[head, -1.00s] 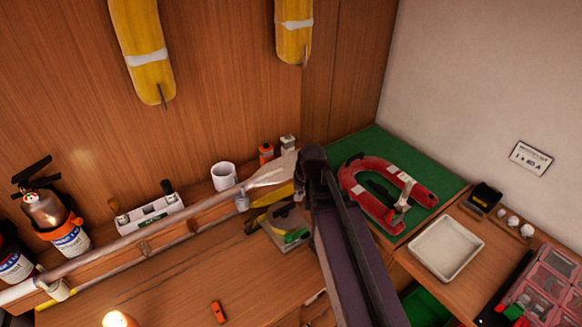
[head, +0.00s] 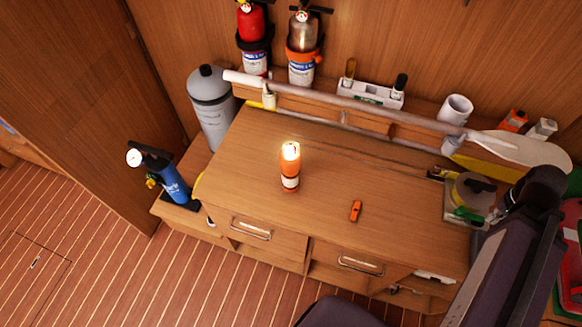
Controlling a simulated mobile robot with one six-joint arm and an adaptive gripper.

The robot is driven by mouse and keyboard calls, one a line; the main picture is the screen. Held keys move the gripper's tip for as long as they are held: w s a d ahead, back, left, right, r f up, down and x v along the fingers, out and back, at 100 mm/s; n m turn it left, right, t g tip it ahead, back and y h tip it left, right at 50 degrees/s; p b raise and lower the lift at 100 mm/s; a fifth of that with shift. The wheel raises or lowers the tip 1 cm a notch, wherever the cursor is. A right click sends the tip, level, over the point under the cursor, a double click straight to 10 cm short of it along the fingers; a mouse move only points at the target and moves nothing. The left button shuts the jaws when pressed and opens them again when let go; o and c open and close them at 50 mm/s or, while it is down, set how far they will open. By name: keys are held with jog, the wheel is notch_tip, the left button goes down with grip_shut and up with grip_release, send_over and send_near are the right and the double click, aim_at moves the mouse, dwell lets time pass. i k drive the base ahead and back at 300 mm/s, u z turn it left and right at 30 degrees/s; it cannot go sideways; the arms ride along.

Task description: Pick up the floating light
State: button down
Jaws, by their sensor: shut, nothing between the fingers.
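The floating light (head: 290,167) stands upright on the wooden bench top in the head view. It is an orange cylinder with a pale band near its base and a glowing top. My gripper (head: 507,208) is only partly visible at the right, beside the end of my dark arm and near the tape roll. It is shut and empty, well to the right of the light and apart from it.
A small orange item (head: 356,211) lies right of the light. A paddle (head: 350,103) runs along the back edge. A tape roll (head: 473,190) sits at the right end. A blue pump (head: 172,183) stands left. Bench around the light is clear.

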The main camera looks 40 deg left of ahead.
aim_at(290, 155)
jog(key=u, duration=1.15)
jog(key=k, duration=0.6)
jog(key=u, duration=0.55)
jog(key=i, duration=0.5)
jog(key=u, duration=0.05)
